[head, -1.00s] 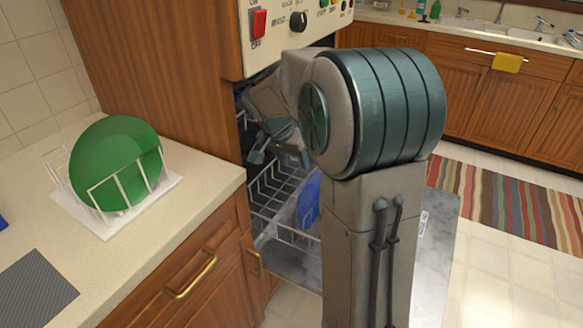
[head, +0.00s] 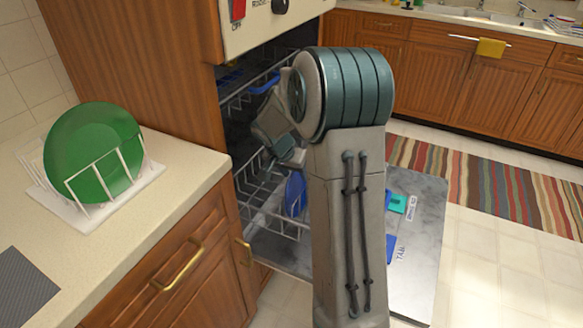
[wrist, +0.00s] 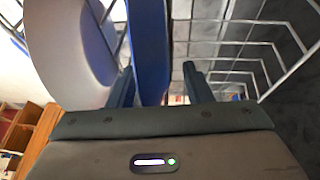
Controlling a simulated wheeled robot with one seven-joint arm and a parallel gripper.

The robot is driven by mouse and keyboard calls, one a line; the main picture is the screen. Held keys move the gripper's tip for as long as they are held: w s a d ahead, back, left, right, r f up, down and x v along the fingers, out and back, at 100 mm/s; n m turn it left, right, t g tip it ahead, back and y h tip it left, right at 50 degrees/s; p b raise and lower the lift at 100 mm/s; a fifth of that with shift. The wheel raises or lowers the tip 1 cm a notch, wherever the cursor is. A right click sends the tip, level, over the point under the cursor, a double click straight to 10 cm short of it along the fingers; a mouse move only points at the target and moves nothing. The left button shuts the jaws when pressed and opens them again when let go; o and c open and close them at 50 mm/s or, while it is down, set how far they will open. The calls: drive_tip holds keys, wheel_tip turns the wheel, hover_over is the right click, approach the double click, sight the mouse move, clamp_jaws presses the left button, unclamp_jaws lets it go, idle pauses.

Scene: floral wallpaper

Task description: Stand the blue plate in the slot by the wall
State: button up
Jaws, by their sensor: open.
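The blue plate (head: 296,193) stands on edge in the dishwasher's lower rack, partly hidden by my arm. In the wrist view, its blue edge (wrist: 149,45) reaches down between my two fingers. My gripper (wrist: 160,88) is open around that edge, with a gap on the right-hand side. In the head view, my gripper (head: 275,160) is just above and left of the plate, partly hidden. A white wire plate rack (head: 100,185) stands on the counter by the tiled wall and holds a green plate (head: 92,150) leaning upright. Its free slots are hard to make out.
The lower rack's wire tines (wrist: 245,45) are close to the right of my fingers. A greyish round surface (wrist: 70,45) is at their left. The upper rack (head: 262,85) is above my gripper. The open dishwasher door (head: 415,265) lies low at right. A grey mat (head: 22,290) lies on the counter.

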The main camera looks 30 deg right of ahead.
drive_tip(key=shift+f, duration=0.1)
clamp_jaws()
drive_tip(key=shift+r+p, duration=0.7)
drive_tip(key=shift+r, duration=0.9)
wheel_tip(320, 180, up, 10)
drive_tip(key=p, duration=0.5)
drive_tip(key=shift+p, duration=0.3)
idle(0.8)
